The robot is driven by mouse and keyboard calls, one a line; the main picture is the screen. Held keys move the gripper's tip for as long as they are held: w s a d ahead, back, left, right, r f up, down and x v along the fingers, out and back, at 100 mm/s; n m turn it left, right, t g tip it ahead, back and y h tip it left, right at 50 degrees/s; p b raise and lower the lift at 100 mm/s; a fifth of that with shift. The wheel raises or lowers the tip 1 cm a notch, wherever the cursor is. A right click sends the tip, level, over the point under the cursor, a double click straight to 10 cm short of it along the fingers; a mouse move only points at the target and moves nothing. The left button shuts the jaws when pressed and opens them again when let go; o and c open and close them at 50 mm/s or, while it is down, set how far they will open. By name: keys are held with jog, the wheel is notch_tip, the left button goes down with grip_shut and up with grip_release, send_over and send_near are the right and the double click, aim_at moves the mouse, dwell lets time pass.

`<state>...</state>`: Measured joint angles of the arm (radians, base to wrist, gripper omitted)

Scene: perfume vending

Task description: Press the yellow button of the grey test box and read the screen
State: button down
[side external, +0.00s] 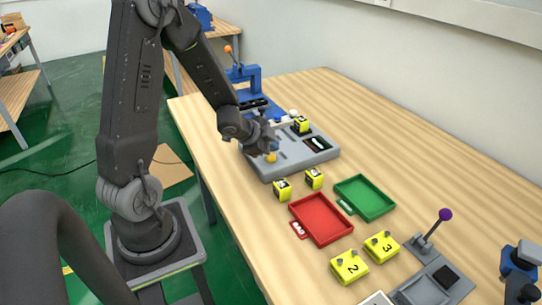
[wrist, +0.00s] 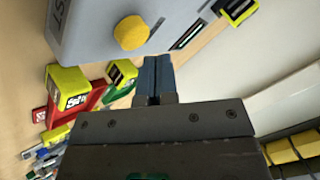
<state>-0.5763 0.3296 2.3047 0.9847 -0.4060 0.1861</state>
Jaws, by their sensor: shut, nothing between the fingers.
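The grey test box (side external: 290,163) lies on the wooden table, and it also fills the upper left of the wrist view (wrist: 85,28). Its yellow button (side external: 271,157) is a round knob, seen close up in the wrist view (wrist: 131,33). The small dark screen (side external: 316,143) is to the button's right; in the wrist view (wrist: 187,35) I see it edge-on and cannot read it. My gripper (wrist: 155,60) is shut and empty, its blue fingertips just beside the button in that view, apart from it. In the side view my gripper is over the box, its fingertips hard to make out.
A yellow block (side external: 301,124) is at the box's far right edge. Two yellow blocks (side external: 282,190) (side external: 314,178) stand in front of it. A red tray (side external: 321,220) and a green tray (side external: 364,198) lie nearer the camera. A blue press (side external: 246,78) stands behind.

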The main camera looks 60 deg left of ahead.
aim_at(271, 157)
jog(key=shift+f, duration=0.1)
jog(key=shift+f, duration=0.35)
jog(key=shift+f, duration=0.5)
dwell(0.6)
jog(key=shift+r, duration=0.95)
jog(key=shift+r, duration=2.5)
